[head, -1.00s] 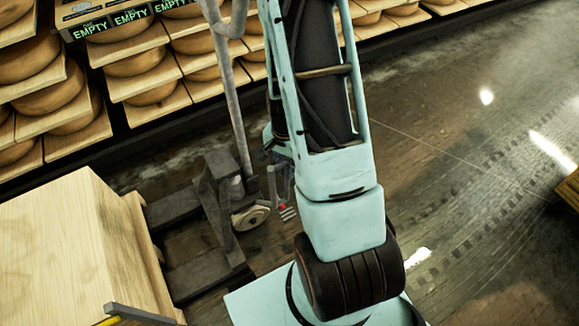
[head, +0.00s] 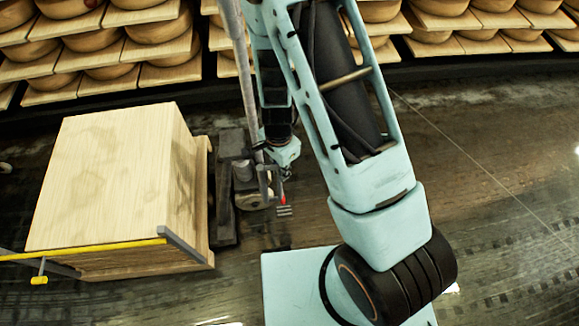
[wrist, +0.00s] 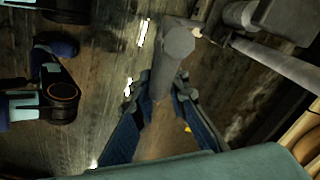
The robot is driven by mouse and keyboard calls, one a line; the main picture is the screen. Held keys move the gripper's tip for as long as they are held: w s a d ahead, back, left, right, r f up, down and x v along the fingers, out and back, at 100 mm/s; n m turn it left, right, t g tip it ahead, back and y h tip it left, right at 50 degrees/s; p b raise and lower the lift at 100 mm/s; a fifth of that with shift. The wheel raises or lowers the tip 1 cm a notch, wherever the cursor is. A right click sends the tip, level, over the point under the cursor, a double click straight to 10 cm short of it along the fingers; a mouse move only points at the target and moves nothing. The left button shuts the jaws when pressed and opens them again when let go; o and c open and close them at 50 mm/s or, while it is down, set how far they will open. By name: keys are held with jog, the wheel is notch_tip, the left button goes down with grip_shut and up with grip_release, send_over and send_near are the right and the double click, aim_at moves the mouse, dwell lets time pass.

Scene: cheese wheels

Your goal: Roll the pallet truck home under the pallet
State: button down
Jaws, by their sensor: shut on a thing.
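The pallet truck (head: 233,170) is dark grey and stands against the right side of the pallet (head: 203,195). Little of its forks shows between them; how far they reach beneath is hidden. A large pale wooden box (head: 105,180) sits on the pallet. The truck's grey handle shaft (head: 245,80) rises up past my arm. In the wrist view, my gripper (wrist: 160,105) has its blue-padded fingers on either side of a grey bar (wrist: 163,70) with a round end, and is shut on it.
Shelves of cheese wheels on boards (head: 95,45) line the back wall. A yellow bar (head: 100,248) with grey ends crosses the near side of the box.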

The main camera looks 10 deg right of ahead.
jog(key=shift+s+a+f, duration=0.15)
jog(key=shift+s+a, duration=0.2)
jog(key=shift+s, duration=0.25)
jog(key=c, duration=2)
grip_release()
jog(key=shift+a, duration=0.1)
jog(key=shift+o, duration=0.2)
jog(key=shift+w, duration=0.2)
jog(key=shift+r, duration=0.4)
notch_tip(320, 180, up, 11)
jog(key=shift+r, duration=0.2)
